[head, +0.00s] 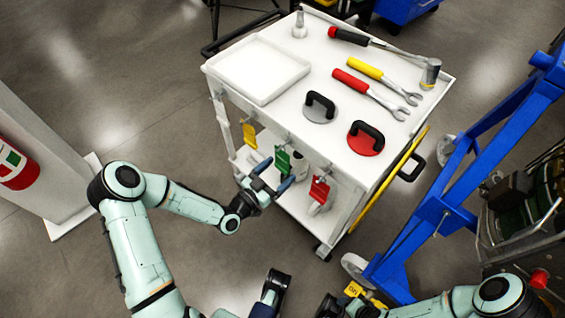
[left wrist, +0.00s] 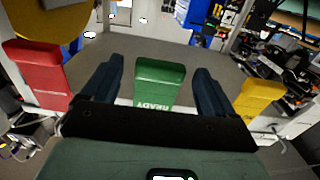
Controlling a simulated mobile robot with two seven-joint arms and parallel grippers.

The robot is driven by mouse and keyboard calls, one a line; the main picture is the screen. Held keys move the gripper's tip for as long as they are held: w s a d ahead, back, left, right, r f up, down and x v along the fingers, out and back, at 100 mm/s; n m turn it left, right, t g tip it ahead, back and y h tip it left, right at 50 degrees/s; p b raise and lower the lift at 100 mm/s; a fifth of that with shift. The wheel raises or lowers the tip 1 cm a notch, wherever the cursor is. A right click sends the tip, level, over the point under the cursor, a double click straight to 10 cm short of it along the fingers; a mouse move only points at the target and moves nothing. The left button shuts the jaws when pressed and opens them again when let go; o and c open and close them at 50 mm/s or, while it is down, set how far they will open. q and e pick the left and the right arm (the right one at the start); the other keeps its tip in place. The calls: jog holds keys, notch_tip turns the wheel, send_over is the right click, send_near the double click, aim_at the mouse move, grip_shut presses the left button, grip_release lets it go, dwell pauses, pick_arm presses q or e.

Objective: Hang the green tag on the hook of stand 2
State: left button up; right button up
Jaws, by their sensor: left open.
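The green tag (head: 283,160) hangs on the near side of the white cart, between a yellow tag (head: 249,135) and a red tag (head: 319,190). My left gripper (head: 275,175) is open at the green tag, its fingers on either side. In the left wrist view, the green tag (left wrist: 158,82) stands between the two spread dark fingers, with gaps on both sides. A blue frame stand (head: 430,210) is at the right; its number and hook cannot be made out. My right arm (head: 430,305) enters at bottom right; its gripper cannot be made out clearly.
The white cart (head: 340,75) carries a tray (head: 258,68), wrenches, a hammer and two black-handled discs. A yellow sign (head: 354,289) lies low by the blue stand. A pillar with a red extinguisher (head: 17,165) is at left. Floor left of the cart is clear.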

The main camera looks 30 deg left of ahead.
pick_arm(q)
jog(key=shift+w+d, duration=0.2)
jog(key=shift+w, duration=0.35)
dwell(0.4)
jog(key=c, duration=1.5)
jog(key=shift+s, duration=0.15)
grip_shut()
jog(key=shift+s+a, duration=0.1)
jog(key=shift+s, duration=0.05)
jog(key=shift+s+a, duration=0.15)
jog(key=shift+s, duration=0.3)
jog(key=shift+p+v, duration=0.4)
jog(key=shift+v, duration=0.85)
